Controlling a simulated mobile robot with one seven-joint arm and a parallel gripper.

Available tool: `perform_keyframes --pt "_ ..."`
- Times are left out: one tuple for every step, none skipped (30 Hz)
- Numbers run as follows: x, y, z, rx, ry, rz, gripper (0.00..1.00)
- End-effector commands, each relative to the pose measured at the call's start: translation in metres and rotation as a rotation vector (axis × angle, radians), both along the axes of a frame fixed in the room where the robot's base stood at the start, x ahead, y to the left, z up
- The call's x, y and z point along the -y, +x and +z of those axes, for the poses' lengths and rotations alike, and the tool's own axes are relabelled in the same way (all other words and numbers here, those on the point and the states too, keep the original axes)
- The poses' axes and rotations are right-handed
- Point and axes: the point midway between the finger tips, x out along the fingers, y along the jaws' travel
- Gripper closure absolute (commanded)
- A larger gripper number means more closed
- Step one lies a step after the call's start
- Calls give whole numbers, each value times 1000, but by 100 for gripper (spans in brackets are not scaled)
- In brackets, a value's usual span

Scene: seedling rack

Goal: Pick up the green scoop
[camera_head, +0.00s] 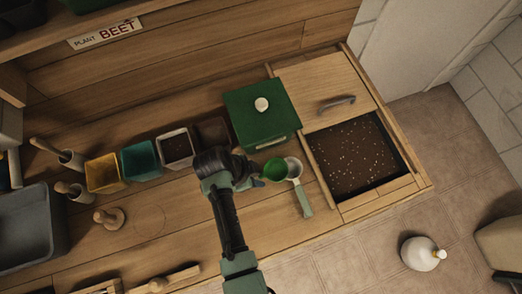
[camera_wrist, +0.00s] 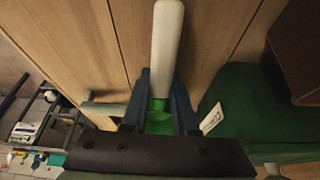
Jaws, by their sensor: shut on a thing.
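The green scoop shows its round green bowl (camera_head: 275,169) just right of my gripper (camera_head: 256,181) in the head view; my arm hides its handle there. In the wrist view its pale handle (camera_wrist: 166,45) points up the picture, with a green part (camera_wrist: 159,119) between the two dark blue fingers. My gripper (camera_wrist: 161,98) is shut on the scoop near where handle and green part meet. I cannot tell whether the scoop is touching the bench. A second scoop (camera_head: 304,199) with a pale bowl and a light green handle lies close beside the green bowl.
A green box (camera_head: 258,134) with a white knob stands just behind. A soil bin (camera_head: 352,185) is sunk into the bench at the right. Several square pots, including a yellow one (camera_head: 103,174), stand in a row to the left. A grey tub (camera_head: 28,230) is at far left.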

Motion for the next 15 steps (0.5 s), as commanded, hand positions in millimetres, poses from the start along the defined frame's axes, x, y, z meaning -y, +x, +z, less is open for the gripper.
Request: perform_keyframes --pt "0 0 2 1 0 0 100" --pt "0 0 3 1 0 0 100" --pt "0 1 5 2 0 1 100" --pt "0 1 8 2 0 1 100" --pt "0 1 10 2 0 1 100" --pt "0 1 14 3 1 1 100" --pt "0 1 18 3 1 0 100" --pt "0 1 22 3 1 0 100" --pt "0 1 28 4 1 1 100" --pt "0 1 34 5 1 1 100" --pt "0 1 39 4 1 1 100" --pt "0 1 46 5 1 0 100" --pt "0 0 52 4 1 0 100" --pt "0 1 58 5 0 0 100" --pt "0 1 65 6 1 -1 100"
